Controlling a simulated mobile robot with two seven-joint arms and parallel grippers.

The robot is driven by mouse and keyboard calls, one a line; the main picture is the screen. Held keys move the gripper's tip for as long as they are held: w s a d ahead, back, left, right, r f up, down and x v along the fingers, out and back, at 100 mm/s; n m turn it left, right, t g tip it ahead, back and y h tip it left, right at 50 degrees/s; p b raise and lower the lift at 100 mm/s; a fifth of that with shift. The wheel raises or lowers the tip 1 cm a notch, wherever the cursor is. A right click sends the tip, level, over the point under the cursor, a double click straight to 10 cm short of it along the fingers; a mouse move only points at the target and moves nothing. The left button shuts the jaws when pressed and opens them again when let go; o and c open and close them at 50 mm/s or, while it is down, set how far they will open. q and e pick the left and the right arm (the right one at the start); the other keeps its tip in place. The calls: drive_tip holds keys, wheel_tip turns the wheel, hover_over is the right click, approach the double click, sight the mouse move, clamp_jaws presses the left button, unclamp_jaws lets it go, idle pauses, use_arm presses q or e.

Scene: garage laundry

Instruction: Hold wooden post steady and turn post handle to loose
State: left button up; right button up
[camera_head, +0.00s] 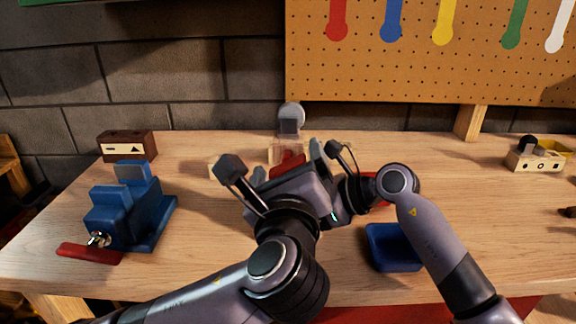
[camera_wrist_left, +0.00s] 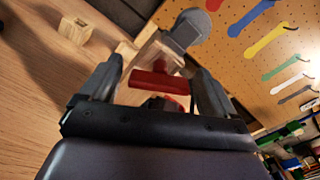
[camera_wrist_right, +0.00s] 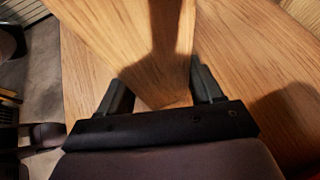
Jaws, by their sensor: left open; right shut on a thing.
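The wooden post (camera_head: 285,146) stands near the back middle of the bench, with a grey round-topped piece (camera_head: 291,115) above it. Its red handle (camera_head: 288,164) is partly hidden by my left gripper (camera_head: 287,163). In the left wrist view, the red handle (camera_wrist_left: 160,82) lies crosswise between the fingers of my open left gripper (camera_wrist_left: 157,68), with gaps on both sides. In the right wrist view, my right gripper (camera_wrist_right: 163,88) is shut on a wooden piece (camera_wrist_right: 145,65), apparently the post. In the head view, the right gripper's fingers are hidden behind the left gripper.
A blue vise (camera_head: 125,215) with a red handle stands at left, before a dark brown box (camera_head: 127,146). A blue tray (camera_head: 393,248) lies front right. A wooden toolbox (camera_head: 530,159) stands far right. A small wooden block (camera_wrist_left: 76,30) is near the post.

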use_arm(q)
drive_tip(key=c, duration=1.1)
drive_tip(key=shift+o, duration=0.2)
drive_tip(key=n, duration=0.5)
drive_tip(key=shift+s+d, duration=0.1)
drive_tip(key=n, duration=0.5)
drive_tip(key=shift+n, duration=0.4)
drive_tip(key=o, duration=1.1)
drive_tip(key=shift+c, duration=0.2)
